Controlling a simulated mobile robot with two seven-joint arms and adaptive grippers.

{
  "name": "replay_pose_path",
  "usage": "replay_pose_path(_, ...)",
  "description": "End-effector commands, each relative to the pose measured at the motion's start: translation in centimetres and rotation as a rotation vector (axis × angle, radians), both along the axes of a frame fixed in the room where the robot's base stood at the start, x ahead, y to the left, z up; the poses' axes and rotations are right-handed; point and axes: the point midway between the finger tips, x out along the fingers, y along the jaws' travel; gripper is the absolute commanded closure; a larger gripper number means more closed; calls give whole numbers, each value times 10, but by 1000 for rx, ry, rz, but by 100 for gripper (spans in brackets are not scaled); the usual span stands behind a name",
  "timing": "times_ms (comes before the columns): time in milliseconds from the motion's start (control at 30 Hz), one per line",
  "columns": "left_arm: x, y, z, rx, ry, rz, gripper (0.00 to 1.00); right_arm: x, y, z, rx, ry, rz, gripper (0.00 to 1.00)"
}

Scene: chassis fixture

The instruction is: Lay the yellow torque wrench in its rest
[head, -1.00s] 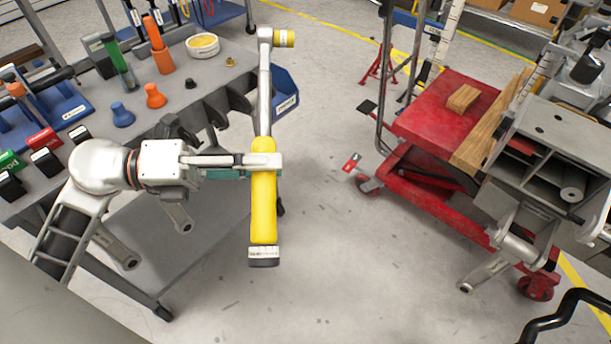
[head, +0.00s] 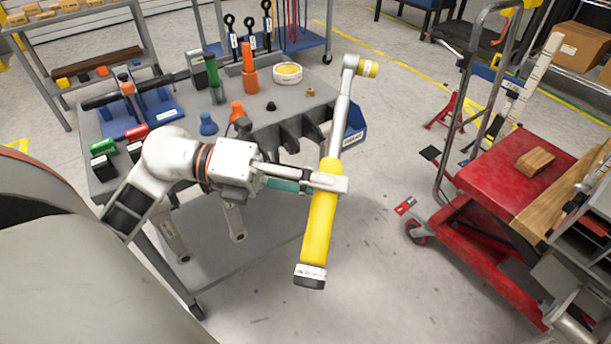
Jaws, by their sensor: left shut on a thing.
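My left gripper (head: 322,183) is shut around the upper part of the yellow grip. Grey notched brackets (head: 290,138) stand along the cart's right edge, and a blue cradle (head: 140,116) on the cart bears a dark long tool. I cannot tell which of these is the wrench's rest. My right gripper is out of view.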

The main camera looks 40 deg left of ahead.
Motion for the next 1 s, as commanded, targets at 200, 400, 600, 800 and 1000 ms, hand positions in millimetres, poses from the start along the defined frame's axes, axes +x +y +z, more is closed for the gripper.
replay_pose_path(200, 6, -37, 26, 56, 1, -101, 100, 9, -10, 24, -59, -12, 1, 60)
replay_pose_path(400, 7, -85, 40, 140, 30, -230, 100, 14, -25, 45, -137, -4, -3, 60)
replay_pose_path(600, 2, -130, 46, 238, 55, -359, 100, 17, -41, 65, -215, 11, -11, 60)
replay_pose_path(800, -6, -171, 42, 365, 73, -489, 100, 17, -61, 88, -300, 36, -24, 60)
replay_pose_path(1000, -14, -199, 23, 528, 82, -609, 100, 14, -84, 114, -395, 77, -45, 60)
